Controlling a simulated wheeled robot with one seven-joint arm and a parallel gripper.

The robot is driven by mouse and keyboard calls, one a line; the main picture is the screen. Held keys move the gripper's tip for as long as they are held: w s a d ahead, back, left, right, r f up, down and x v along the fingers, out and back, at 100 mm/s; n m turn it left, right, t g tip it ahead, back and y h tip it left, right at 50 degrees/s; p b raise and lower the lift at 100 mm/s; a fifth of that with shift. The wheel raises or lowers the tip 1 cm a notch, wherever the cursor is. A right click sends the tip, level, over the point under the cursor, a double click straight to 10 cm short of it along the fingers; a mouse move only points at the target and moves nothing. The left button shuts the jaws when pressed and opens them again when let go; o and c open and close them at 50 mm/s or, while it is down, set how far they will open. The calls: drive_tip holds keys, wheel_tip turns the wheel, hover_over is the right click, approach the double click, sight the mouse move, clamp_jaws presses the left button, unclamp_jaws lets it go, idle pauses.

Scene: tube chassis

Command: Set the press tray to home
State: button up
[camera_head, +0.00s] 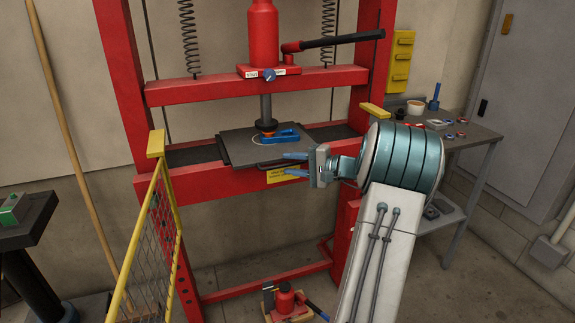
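The press tray (237,152) is a flat dark plate on the bed of a red shop press (120,75), under the ram (266,108). A dark bar handle (270,165) shows along its front edge. A blue tool (284,136) and a small orange piece (266,134) lie on the tray below the ram. My gripper (296,164) is at the tray's front right, with its two blue fingers pointing left and spread apart. The fingers look empty. Whether a finger touches the handle I cannot tell.
A yellow-edged mesh guard (150,240) stands open at the front left. A black pump lever (343,39) juts right above the bed. A side table (470,133) with small items stands at right. A red jack (287,303) sits on the floor below.

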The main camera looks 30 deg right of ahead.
drive_tip(key=v, duration=1.2)
drive_tip(key=shift+s+p, duration=0.2)
drive_tip(key=shift+p, duration=0.1)
drive_tip(key=shift+f, duration=0.1)
